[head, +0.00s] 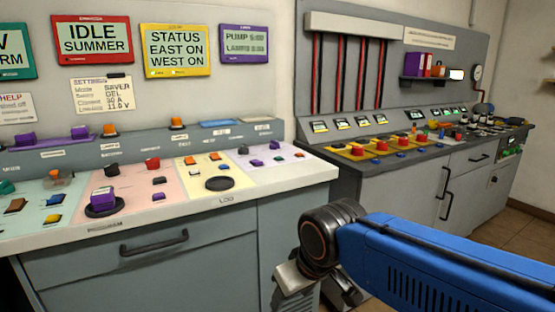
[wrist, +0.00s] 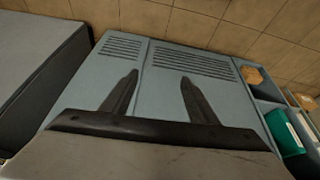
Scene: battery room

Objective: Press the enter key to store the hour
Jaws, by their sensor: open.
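The control desk (head: 322,177) shows at the left in the head view, with keys in coloured sections. Its pale lilac section (head: 290,161) carries small purple, teal and red keys; I cannot read which one is the enter key. Above it hangs a purple-framed display (head: 245,44) with a PUMP line and a LAMPS line; their times are blurred. My gripper (wrist: 159,76) is open and empty in the wrist view, its two dark fingers apart. In the head view it hangs low in front of the desk, right of the keys and touching none; its fingers are not clear there.
A second console (head: 400,137) with red and yellow switches stands at the right, partly behind my blue arm. A black round knob (head: 219,184) and a purple-topped knob (head: 103,203) rise from the desk. The wrist view shows vented blue-grey cabinet fronts (wrist: 190,58) and a teal box (wrist: 284,133).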

